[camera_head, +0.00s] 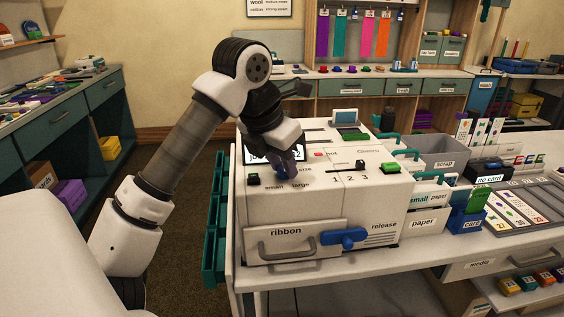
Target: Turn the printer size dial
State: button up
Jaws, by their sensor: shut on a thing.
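The white printer (290,206) stands on the near table, with a ribbon drawer and a blue release lever (341,238) on its front. The size dial (287,172), a dark blue knob, sits on its top face above the words "small" and "large". My gripper (285,158) reaches down from above and is shut on the dial. The fingers cover much of the knob, so its pointer direction cannot be told.
Paper bins (427,221), a grey scrap bin (446,154) and a card tray (522,211) fill the table to the right. Teal drawers (214,232) stand open at left.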

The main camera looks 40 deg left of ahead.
jog(key=m, duration=0.2)
jog(key=m+h, duration=0.1)
jog(key=m, duration=0.1)
jog(key=shift+a+r+h, duration=0.1)
jog(key=shift+a+h, duration=0.05)
jog(key=shift+h, duration=0.15)
jog(key=shift+w+a+m+g+h+p, duration=0.1)
jog(key=shift+m+g+h+p, duration=0.45)
jog(key=shift+m, duration=1.35)
jog(key=o, duration=1)
jog(key=shift+c, duration=0.2)
jog(key=p+v, duration=0.1)
jog(key=v, duration=1.2)
jog(key=shift+a+r, duration=0.25)
jog(key=shift+r, duration=0.05)
jog(key=shift+s, duration=0.2)
